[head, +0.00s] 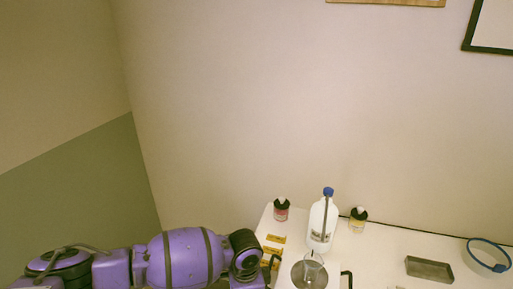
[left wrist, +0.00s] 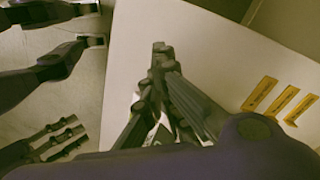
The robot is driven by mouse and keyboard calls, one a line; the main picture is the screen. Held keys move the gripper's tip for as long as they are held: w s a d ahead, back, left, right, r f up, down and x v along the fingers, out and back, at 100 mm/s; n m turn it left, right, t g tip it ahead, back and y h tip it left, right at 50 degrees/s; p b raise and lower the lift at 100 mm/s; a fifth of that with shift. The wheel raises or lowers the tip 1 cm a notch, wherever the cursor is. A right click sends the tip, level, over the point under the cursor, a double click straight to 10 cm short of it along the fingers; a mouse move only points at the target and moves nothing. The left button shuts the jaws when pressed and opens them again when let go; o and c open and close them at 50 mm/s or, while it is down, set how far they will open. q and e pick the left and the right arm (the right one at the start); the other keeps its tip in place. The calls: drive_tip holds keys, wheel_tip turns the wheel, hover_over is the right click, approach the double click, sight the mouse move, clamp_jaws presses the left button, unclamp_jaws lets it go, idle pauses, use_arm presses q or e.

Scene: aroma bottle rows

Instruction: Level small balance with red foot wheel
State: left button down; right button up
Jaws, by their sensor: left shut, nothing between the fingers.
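The small balance (head: 287,277) is at the bottom edge of the head view, on the white table. Its round grey pan (head: 309,275) carries a clear glass vessel (head: 314,262). Dark handle-like parts stand at its sides. No red foot wheel can be made out in either view. My left arm comes in from the left in the head view and ends beside the balance's left side. In the left wrist view my left gripper (left wrist: 162,50) is shut and empty, its dark fingers together over the white table (left wrist: 210,45). My right gripper is not in view.
A grey tray (head: 429,268) and a blue-rimmed dish (head: 489,255) are at right.

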use_arm(q)
drive_tip(key=shift+a+r+p, duration=0.1)
drive_tip(key=shift+r+p, duration=0.6)
drive_tip(key=shift+r, duration=2.25)
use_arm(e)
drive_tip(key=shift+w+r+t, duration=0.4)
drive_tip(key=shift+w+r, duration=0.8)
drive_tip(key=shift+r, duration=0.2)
